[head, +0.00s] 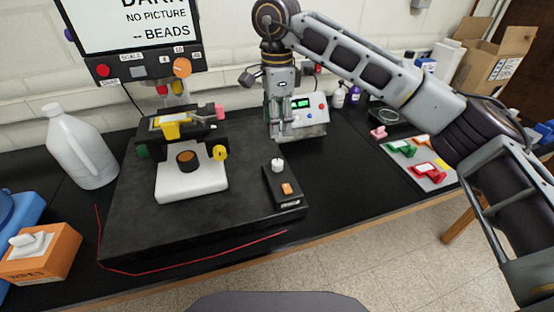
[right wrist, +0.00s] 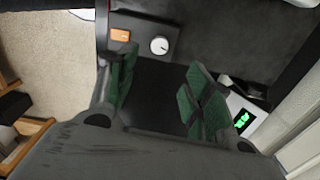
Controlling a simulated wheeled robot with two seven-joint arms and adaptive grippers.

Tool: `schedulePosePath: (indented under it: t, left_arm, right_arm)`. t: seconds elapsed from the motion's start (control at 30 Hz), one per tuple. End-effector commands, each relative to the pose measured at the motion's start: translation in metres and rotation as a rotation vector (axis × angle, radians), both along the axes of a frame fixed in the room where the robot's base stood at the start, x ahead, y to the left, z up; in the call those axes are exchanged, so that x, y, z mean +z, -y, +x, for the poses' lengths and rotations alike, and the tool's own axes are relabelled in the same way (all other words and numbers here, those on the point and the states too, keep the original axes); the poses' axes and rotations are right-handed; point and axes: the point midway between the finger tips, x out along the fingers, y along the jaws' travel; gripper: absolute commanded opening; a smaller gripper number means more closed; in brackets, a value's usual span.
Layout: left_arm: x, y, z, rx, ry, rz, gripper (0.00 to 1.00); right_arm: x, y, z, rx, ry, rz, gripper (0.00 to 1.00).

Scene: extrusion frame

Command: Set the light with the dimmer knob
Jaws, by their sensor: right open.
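The dimmer knob (head: 277,165) is a small white dial on a black control box (head: 291,203), which also carries an orange switch (head: 287,189). In the right wrist view the knob (right wrist: 159,45) shows a dark pointer mark, and the orange switch (right wrist: 120,34) is to its left. My right gripper (head: 279,130) points down behind the knob in the head view, apart from it. In the right wrist view its green-padded fingers (right wrist: 162,65) are spread, with nothing between them. The screen (head: 135,22) reads "NO PICTURE -- BEADS" under a partly cut-off "DARK".
A microscope (head: 192,180) stands left of the box. A device with a green display (head: 302,103) is close to my right gripper. A white jug (head: 80,145) and an orange wipes box (head: 42,262) are at left. A tray (head: 437,184) with coloured parts lies at right.

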Motion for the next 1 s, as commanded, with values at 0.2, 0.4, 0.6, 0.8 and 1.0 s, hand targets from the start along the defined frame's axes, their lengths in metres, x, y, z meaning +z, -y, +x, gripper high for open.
schedulePosePath:
  t: [0.2,0.4,0.6,0.8,1.0]
  left_arm:
    - [0.002,0.000,-0.001,0.000,-0.001,0.000,0.35]
    - [0.005,0.001,-0.001,0.000,-0.001,-0.001,0.35]
    - [0.008,0.005,-0.001,0.000,-0.002,-0.005,0.35]
    - [0.011,0.009,-0.001,-0.001,-0.002,-0.010,0.35]
    - [0.013,0.012,-0.002,0.000,-0.003,-0.013,0.35]
  right_arm:
    - [-0.020,0.000,0.000,0.000,-0.001,0.001,0.51]
    - [-0.045,0.000,0.000,0.000,-0.002,0.000,0.51]
    - [-0.071,0.000,0.000,0.000,-0.002,0.000,0.51]
    - [-0.098,0.000,-0.001,0.000,-0.002,0.000,0.51]
    - [-0.120,0.000,0.000,-0.001,-0.001,0.001,0.51]
